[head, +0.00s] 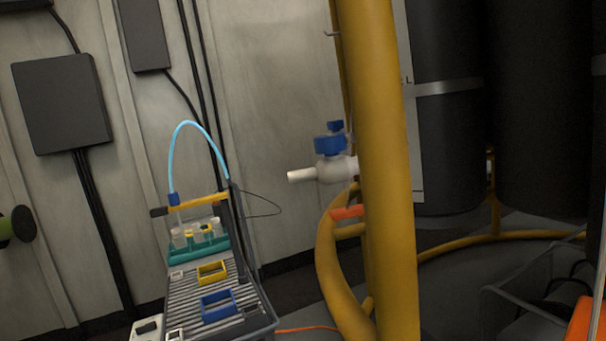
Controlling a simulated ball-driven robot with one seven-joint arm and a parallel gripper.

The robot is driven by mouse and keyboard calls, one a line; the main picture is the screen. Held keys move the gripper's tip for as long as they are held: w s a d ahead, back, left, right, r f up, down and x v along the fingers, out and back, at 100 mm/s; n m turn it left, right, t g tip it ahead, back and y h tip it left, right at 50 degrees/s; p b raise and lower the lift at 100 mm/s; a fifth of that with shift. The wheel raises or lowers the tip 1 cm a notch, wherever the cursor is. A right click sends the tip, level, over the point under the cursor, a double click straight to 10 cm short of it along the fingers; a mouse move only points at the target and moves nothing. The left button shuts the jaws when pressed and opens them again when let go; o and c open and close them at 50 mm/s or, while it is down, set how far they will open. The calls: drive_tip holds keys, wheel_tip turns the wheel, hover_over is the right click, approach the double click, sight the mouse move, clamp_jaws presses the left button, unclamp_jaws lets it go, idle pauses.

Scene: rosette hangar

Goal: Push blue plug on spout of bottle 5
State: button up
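A cart (262,318) with a ribbed grey top stands at lower centre-left. On its far end, a teal rack (196,253) holds several small pale bottles (197,234), some with yellow parts; no numbers are readable, so I cannot tell which is bottle 5. Above them, a small blue piece (173,199), possibly the blue plug, sits at the left end of a light-blue hose (184,126) beside a yellow bar (206,199). The hose arches over to a dark post on the right. No spout can be made out clearly. My gripper is not in view.
Yellow and blue frames (218,306) lie on the cart. Dark tanks (446,145) stand right. A wall with dark boxes (62,103) closes the back.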

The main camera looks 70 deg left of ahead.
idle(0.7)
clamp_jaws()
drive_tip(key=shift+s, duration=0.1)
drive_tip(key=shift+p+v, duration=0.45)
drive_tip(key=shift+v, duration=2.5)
